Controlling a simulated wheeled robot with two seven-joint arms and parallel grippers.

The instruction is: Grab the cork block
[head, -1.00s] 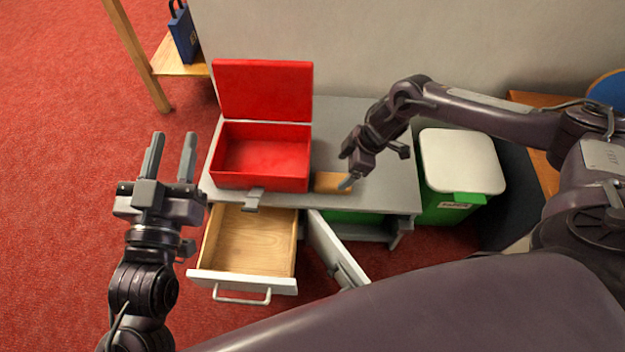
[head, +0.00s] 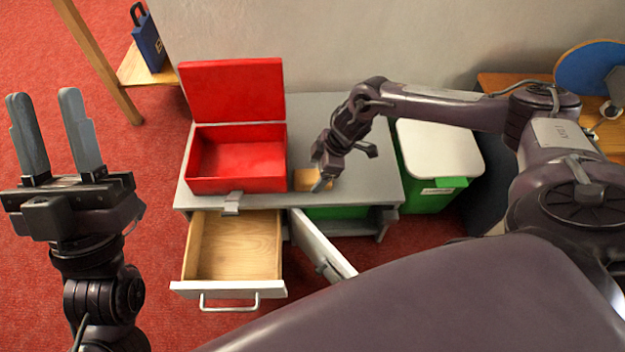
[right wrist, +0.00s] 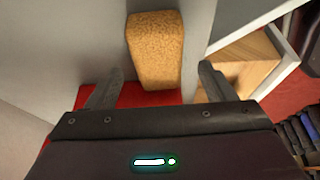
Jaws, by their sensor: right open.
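The cork block (head: 309,180) is a tan block on the grey bench top, just right of the red box, partly hidden by my right gripper in the head view. In the right wrist view the cork block (right wrist: 156,50) shows speckled, ahead of the fingertips and between their lines. My right gripper (head: 345,169) is open and empty at the block, one finger in front of it in the head view. I cannot tell whether that finger touches it. My left gripper (head: 45,97) is open and empty, over the carpet left of the bench.
The open red box (head: 235,160) stands with its lid up next to the block. Below the bench top (head: 350,120), a wooden drawer (head: 235,245) is pulled out and a grey door (head: 322,245) is ajar. A green bin with a white lid (head: 440,148) stands right of the bench.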

